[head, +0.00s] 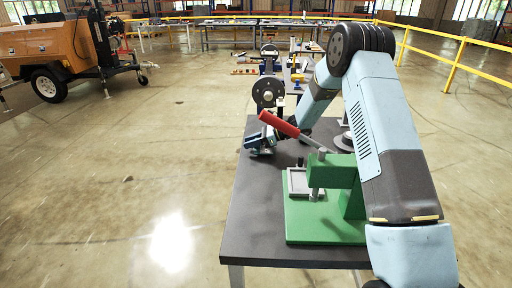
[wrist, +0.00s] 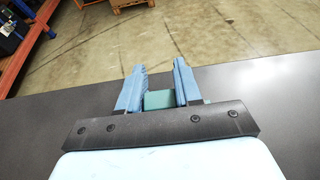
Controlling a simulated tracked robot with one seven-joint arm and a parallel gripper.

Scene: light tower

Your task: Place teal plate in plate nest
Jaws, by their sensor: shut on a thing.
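The teal plate (wrist: 158,99) shows in the wrist view between the two blue fingers of my gripper (wrist: 160,72), near their base. My gripper is shut on it; the fingers and the dark palm bar hide much of the plate. In the head view my gripper (head: 260,142) is low over the left side of the dark table, behind and left of the green press (head: 333,185). I cannot make out the plate clearly there. The plate nest looks to be the pale square frame (head: 290,184) on the press base, in front of my gripper and apart from it.
The red lever (head: 279,124) of the press slants up to the left, close to my gripper. The dark table (head: 256,218) is bare left of the press. A dark round wheel (head: 268,93) stands beyond it. An orange trailer (head: 45,58) is far left.

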